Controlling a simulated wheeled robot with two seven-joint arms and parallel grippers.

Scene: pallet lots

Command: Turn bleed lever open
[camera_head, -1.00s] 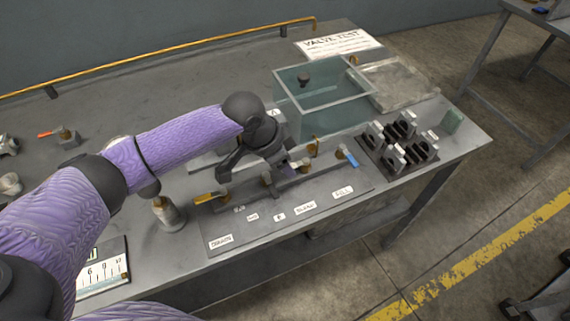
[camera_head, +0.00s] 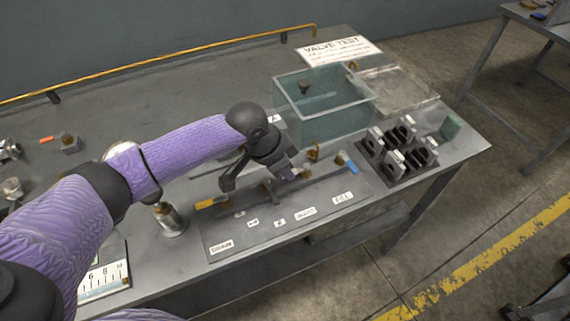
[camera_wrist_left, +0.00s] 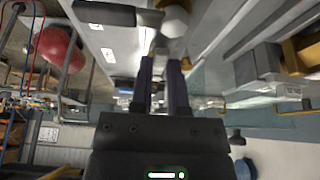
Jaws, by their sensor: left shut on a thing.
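The valve panel (camera_head: 232,228) lies flat on the bench with a row of white labels. A yellow-handled lever (camera_head: 211,202) is at its left end by the DRAIN label, and a blue-handled lever (camera_head: 348,163) is at its right end by the FILL label. My left gripper (camera_head: 292,174) is low over the pipe between them, behind the BLEED label (camera_head: 305,213). It is shut on what seems to be the bleed lever, which its fingers mostly hide. In the left wrist view the two fingers (camera_wrist_left: 160,62) are close together, with a pale narrow piece at their tips. My right gripper is out of view.
A clear open tank (camera_head: 325,115) stands behind the panel. A dark rack of blocks (camera_head: 398,150) is to the right. A metal cylinder (camera_head: 168,220) and a scale card (camera_head: 104,275) are at the left front. A yellow pipe (camera_head: 170,62) runs along the back.

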